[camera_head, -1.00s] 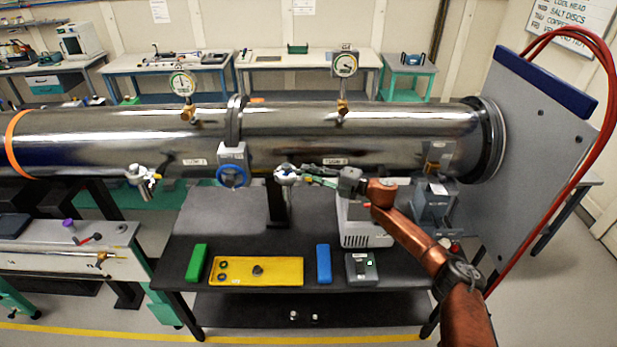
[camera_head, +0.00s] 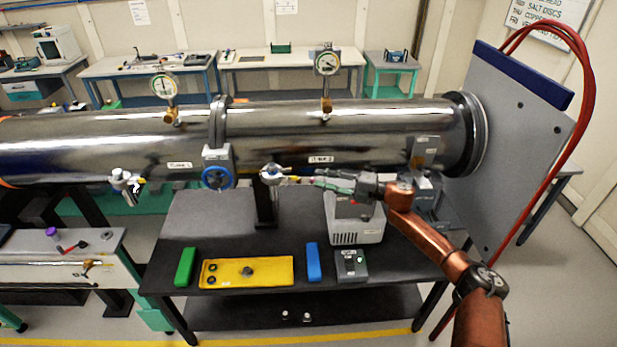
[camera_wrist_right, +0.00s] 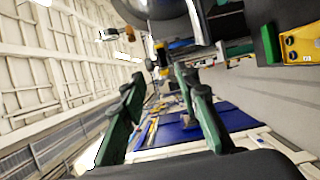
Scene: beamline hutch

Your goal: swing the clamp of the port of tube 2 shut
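The port of tube 2 (camera_head: 272,174) is a small silvery fitting on the front lower side of the steel tube 2 (camera_head: 370,132), right of the blue-wheeled valve (camera_head: 217,178). A small yellowish part shows at its right side; I cannot tell how its clamp stands. My right gripper (camera_head: 305,181) reaches in from the right, its green fingers just right of the port. In the right wrist view the two fingers (camera_wrist_right: 158,80) stand apart with nothing clearly between them. I cannot make out the clamp there. My left gripper is out of view.
Tube 1 (camera_head: 90,145) has a similar port (camera_head: 126,184). Below is a dark table (camera_head: 200,222) with a yellow tray (camera_head: 220,280), green block (camera_head: 186,267), blue block (camera_head: 313,262) and a grey-white box (camera_head: 350,232). A big grey panel (camera_head: 520,140) with red hoses stands at right.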

